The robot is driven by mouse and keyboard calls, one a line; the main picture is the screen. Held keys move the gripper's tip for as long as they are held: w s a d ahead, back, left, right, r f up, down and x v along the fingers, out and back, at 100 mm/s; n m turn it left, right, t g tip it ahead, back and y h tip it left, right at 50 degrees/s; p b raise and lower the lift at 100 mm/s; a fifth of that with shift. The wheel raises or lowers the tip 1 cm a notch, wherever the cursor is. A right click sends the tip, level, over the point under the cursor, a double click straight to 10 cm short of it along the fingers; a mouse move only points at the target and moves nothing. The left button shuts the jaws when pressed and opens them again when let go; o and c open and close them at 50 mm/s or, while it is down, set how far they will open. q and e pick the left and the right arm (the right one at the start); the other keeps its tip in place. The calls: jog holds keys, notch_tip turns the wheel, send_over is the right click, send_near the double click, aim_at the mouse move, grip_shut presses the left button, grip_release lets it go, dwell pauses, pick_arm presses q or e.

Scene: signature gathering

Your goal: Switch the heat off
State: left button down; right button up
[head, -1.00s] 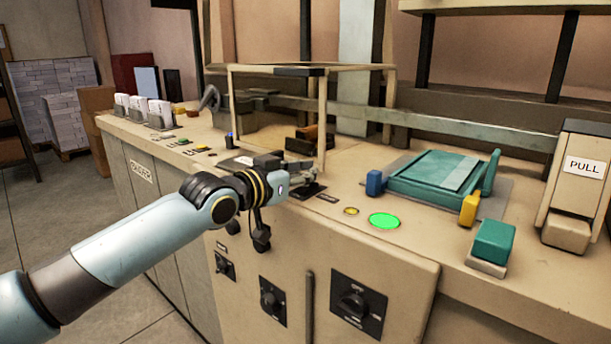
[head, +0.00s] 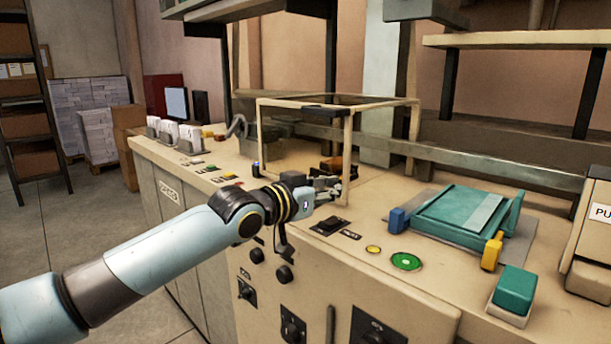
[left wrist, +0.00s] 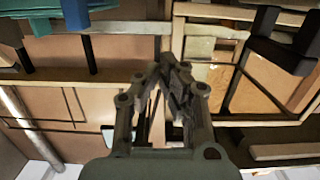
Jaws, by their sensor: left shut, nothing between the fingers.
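The shut fingers also show in the left wrist view (left wrist: 168,68). My right gripper is out of view.
A beige frame (head: 348,150) stands around the area by my left gripper. A teal press plate (head: 462,215) with blue and yellow blocks is at the right, near a teal-topped block (head: 515,290). Dark knobs (head: 292,328) line the cabinet front.

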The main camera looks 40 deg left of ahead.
pick_arm(q)
jog(key=s+r+p, duration=0.2)
jog(key=s+p, duration=0.1)
jog(key=s, duration=0.5)
jog(key=shift+a+r, duration=0.25)
jog(key=shift+a, duration=0.1)
